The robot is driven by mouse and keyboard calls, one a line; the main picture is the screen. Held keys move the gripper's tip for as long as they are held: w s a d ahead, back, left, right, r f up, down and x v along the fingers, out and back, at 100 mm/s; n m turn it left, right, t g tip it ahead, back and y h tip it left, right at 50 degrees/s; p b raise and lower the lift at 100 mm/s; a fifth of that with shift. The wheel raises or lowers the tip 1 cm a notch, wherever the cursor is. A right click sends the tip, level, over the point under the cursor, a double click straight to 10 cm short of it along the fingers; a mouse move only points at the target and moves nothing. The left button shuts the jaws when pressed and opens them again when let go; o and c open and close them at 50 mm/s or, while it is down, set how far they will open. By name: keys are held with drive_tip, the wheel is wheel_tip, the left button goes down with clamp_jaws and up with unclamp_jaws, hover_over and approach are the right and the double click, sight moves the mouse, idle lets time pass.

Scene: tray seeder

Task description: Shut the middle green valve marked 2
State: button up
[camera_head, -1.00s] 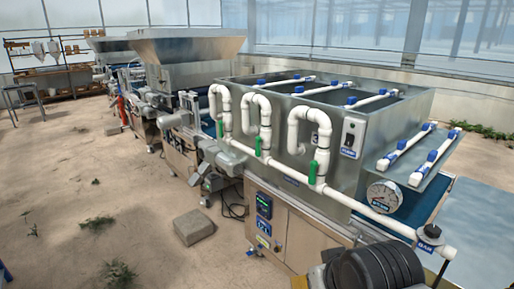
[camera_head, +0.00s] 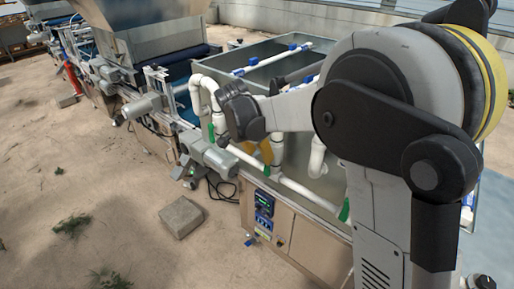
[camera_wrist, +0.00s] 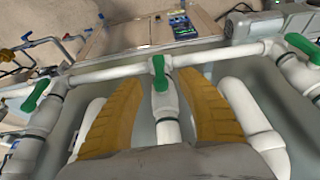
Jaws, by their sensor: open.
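The middle green valve (camera_wrist: 159,74) sits on a white vertical pipe in the wrist view, its handle lying along that pipe. My gripper (camera_wrist: 155,85) is open, with a yellow finger on each side of the pipe and valve. I cannot tell whether either finger touches. Another green valve (camera_wrist: 36,95) is at the left and a third (camera_wrist: 302,48) at the upper right. The outer green valves show at the left (camera_head: 211,132) and right (camera_head: 344,209). No number mark is readable.
A white horizontal pipe (camera_wrist: 110,70) runs below the valves, in front of the metal tank (camera_head: 262,53). A control panel (camera_head: 264,204) is on the cabinet beneath. A grey block (camera_head: 181,217) lies on open sandy floor to the left.

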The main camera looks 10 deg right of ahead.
sight(266, 168)
drive_tip(key=b+x, duration=0.3)
drive_tip(key=x, duration=0.7)
drive_tip(key=shift+d+f, duration=0.15)
drive_tip(key=shift+f, duration=0.15)
clamp_jaws()
